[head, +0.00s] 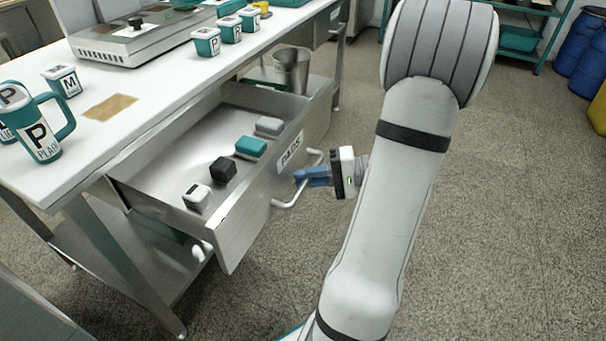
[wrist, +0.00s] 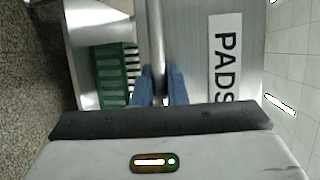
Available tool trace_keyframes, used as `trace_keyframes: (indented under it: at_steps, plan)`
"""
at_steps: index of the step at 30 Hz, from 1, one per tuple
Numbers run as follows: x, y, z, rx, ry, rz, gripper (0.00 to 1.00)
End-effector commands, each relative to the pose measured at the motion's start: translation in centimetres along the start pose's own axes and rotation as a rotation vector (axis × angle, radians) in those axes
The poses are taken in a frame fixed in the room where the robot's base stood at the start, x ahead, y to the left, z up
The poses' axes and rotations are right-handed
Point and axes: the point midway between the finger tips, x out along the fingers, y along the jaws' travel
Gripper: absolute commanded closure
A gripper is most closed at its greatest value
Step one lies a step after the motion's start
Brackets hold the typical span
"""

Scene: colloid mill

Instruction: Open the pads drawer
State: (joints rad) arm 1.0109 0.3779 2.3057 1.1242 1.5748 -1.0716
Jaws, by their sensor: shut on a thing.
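The pads drawer (head: 250,211) is a metal drawer under the white worktop, pulled well out, with its inside showing. Its front carries a white label reading PADS, which also shows in the wrist view (wrist: 224,65). A light bar handle (head: 287,203) is fixed to the drawer front. My gripper (head: 302,177) has blue fingers and is shut on that handle; in the wrist view the fingers sit on either side of the bar (wrist: 157,40). Inside the drawer lie a white block (head: 197,197), a black block (head: 222,169), a teal block (head: 251,147) and a grey block (head: 269,126).
On the worktop (head: 150,85) stand a teal mug marked P (head: 38,136), several small lettered containers and a metal appliance (head: 135,40). A metal bucket (head: 291,70) stands beyond the drawer. Blue barrels (head: 580,45) are at the far right. The speckled floor (head: 510,230) on the right is clear.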

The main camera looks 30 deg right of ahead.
Motion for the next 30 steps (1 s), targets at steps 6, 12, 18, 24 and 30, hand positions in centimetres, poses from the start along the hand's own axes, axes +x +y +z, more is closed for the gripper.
trace_keyframes:
  at_steps: [6,12,18,24,30]
  plan:
    - [0.3,-0.2,-0.4,-0.011,0.003,0.004,1.00]
    - [0.6,-0.3,-0.2,-0.011,-0.005,0.003,0.76]
    - [0.7,-0.3,-0.1,-0.009,-0.011,0.002,0.66]
    - [0.5,-0.3,0.0,-0.007,-0.013,0.001,0.66]
    - [-2.2,-0.5,-0.1,-0.006,-0.007,0.001,0.66]
